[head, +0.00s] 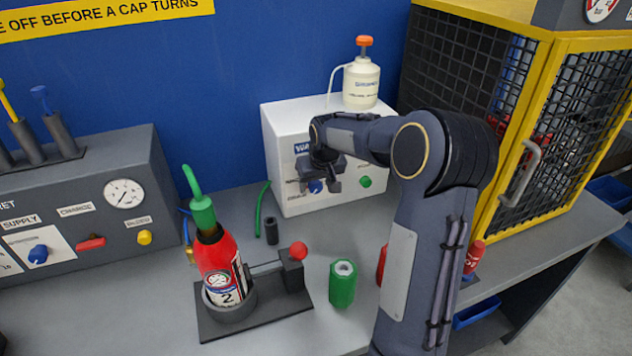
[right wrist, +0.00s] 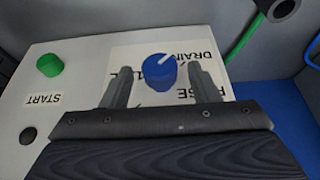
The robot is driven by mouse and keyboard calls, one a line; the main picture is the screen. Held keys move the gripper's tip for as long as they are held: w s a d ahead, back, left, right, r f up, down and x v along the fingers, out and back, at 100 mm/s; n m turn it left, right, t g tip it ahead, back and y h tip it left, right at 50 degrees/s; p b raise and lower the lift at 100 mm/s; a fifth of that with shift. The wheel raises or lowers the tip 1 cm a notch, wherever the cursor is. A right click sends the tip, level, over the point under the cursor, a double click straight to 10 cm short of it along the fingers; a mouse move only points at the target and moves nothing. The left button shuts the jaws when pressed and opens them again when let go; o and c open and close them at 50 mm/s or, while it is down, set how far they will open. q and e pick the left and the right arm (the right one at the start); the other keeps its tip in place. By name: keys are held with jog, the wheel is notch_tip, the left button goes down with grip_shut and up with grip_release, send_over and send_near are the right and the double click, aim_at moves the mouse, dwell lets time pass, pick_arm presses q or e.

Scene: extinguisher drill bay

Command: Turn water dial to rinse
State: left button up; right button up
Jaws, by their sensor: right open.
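The water dial is a blue knob with a white pointer line. It sits on the front of a white box (head: 285,150) and shows in the head view (head: 315,187) and the right wrist view (right wrist: 161,76). A label behind it reads DRAIN; another ends in SE, and the rest is covered by a finger and the dial. The pointer line slants near the DRAIN side in the wrist view. My right gripper (head: 320,186) is open, with one finger on each side of the dial. I cannot tell whether the fingers touch it. My left gripper is out of view.
A green START button (right wrist: 49,65) is beside the dial. A white pump bottle (head: 361,83) stands on the box. A red extinguisher (head: 220,256) stands in a holder left of my arm, near a green hex piece (head: 342,285). A yellow-framed mesh cage (head: 560,130) is at right.

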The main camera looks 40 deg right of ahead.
jog(key=shift+f, duration=0.2)
jog(key=shift+c, duration=0.4)
jog(key=c, duration=0.9)
